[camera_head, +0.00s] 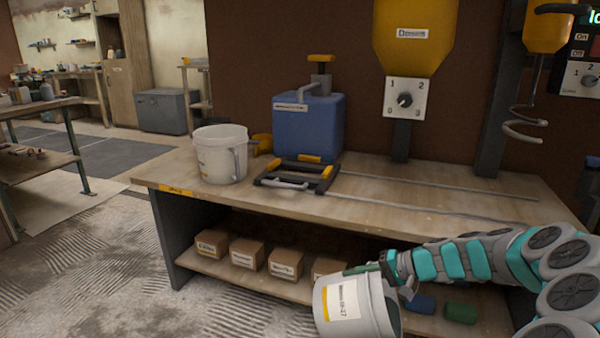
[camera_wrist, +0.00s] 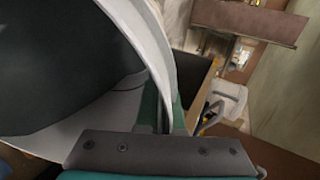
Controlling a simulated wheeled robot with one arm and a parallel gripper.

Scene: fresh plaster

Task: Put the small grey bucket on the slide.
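The small grey bucket (camera_head: 341,300) has a white and yellow label and hangs tilted in front of the workbench, below its top. My gripper (camera_head: 376,268) is shut on its rim at the upper side. In the wrist view the bucket (camera_wrist: 150,40) fills the left, with its rim running down to my gripper (camera_wrist: 160,118). The slide (camera_head: 324,180) looks like a low black frame with yellow parts and a grey front handle. It sits on rails on the bench top, in front of the blue tank, and appears empty.
A larger whitish bucket (camera_head: 221,156) stands on the workbench (camera_head: 420,200), left of the slide. The blue tank (camera_head: 308,125) is behind the slide. A yellow hopper (camera_head: 414,35) hangs above the bench. Small cardboard boxes (camera_head: 247,253) line the lower shelf.

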